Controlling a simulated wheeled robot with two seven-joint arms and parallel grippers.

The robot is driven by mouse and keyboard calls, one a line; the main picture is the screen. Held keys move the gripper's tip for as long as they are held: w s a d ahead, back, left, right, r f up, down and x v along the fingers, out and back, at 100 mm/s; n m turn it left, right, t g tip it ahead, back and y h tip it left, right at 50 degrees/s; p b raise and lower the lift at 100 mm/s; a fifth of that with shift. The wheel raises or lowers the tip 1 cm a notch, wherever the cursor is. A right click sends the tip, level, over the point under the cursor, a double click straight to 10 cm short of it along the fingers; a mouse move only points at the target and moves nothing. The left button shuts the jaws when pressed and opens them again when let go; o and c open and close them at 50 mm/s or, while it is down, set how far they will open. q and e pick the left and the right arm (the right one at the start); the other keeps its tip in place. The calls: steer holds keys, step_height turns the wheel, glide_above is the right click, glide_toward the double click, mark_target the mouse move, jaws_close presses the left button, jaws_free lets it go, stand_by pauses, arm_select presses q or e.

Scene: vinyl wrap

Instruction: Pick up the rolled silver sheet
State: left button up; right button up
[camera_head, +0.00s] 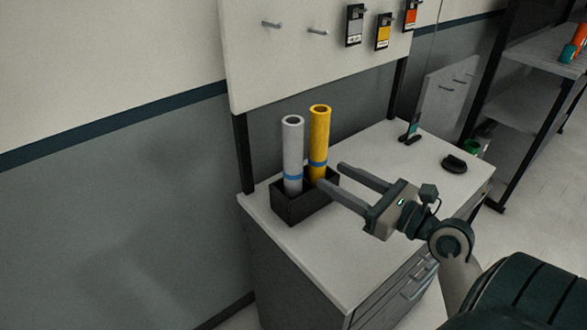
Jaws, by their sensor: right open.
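The rolled silver sheet (292,150) stands upright in a dark box (287,211) on the white-topped cabinet, with a blue band near its lower part. A rolled yellow sheet (319,137) with a similar blue band stands just to its right in the same box. My right gripper (329,175) is open, with its two fingers pointing left toward the rolls. One fingertip overlaps the box and lower yellow roll in the picture; I cannot tell whether it touches. Nothing is between the fingers that I can make out. The lower end of the silver roll is hidden inside the box. My left gripper is not in view.
The cabinet top (375,150) has free room behind and right of my gripper. A black object (454,164) and a small dark tool (411,131) stand there. A pegboard (310,50) with hanging tags rises behind. A dark shelf rack (520,90) stands at right.

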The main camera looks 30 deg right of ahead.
mark_target(300, 156)
steer(key=p+x, duration=0.2)
steer(key=x, duration=1)
steer(key=shift+w+p, duration=0.15)
steer(key=shift+p, duration=0.2)
steer(key=shift+a, duration=0.1)
steer(key=shift+w+a+r+p, duration=0.15)
steer(key=shift+w+p, duration=0.2)
steer(key=shift+w, duration=0.2)
steer(key=p+x, duration=0.1)
steer(key=x, duration=0.2)
steer(key=shift+w, duration=0.55)
jaws_close()
